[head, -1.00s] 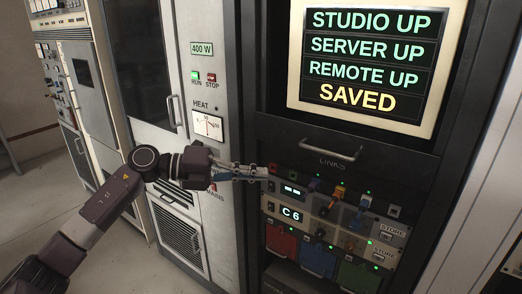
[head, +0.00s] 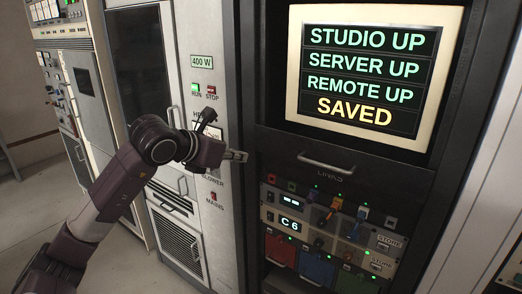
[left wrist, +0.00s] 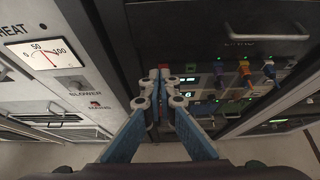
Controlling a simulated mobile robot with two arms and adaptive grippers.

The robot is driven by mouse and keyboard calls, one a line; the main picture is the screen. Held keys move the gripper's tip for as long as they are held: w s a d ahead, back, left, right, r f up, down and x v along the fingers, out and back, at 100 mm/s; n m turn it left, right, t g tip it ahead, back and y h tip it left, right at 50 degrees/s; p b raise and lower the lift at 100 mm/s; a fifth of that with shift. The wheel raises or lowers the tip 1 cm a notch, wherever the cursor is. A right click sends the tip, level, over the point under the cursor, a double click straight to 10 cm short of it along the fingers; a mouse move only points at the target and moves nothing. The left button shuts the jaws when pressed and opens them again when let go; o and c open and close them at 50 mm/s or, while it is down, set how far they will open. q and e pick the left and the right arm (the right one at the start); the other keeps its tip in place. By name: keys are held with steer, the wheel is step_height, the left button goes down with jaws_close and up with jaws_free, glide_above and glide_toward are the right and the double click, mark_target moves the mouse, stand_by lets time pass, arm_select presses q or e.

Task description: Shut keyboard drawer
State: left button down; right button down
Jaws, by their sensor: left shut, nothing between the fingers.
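A dark panel (head: 385,172) with a pale bar handle (head: 325,163) and the label "LINKS" lies below the screen in the black rack. It looks like a drawer front and appears flush with the rack; no keyboard shows, so I cannot confirm that it is the keyboard drawer. The handle also shows in the left wrist view (left wrist: 266,37). My left gripper (head: 243,156) is shut and empty, left of the panel near the rack's left edge, apart from the handle. Its closed fingers (left wrist: 158,76) point toward the rack in the wrist view. My right gripper is not in view.
Above is a lit screen (head: 372,75) reading "SAVED" on its last line. Below the panel is a patch unit (head: 290,226) with coloured plugs and several coloured modules. A grey cabinet with a heat meter (left wrist: 44,54) stands left. Open floor lies at lower left.

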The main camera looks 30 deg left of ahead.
arm_select(q)
steer(key=w+r+p+x, duration=0.1)
steer(key=p+x, duration=0.4)
steer(key=x, duration=0.5)
steer(key=shift+w+r, duration=0.2)
steer(key=shift+r, duration=0.1)
steer(key=shift+d, duration=0.1)
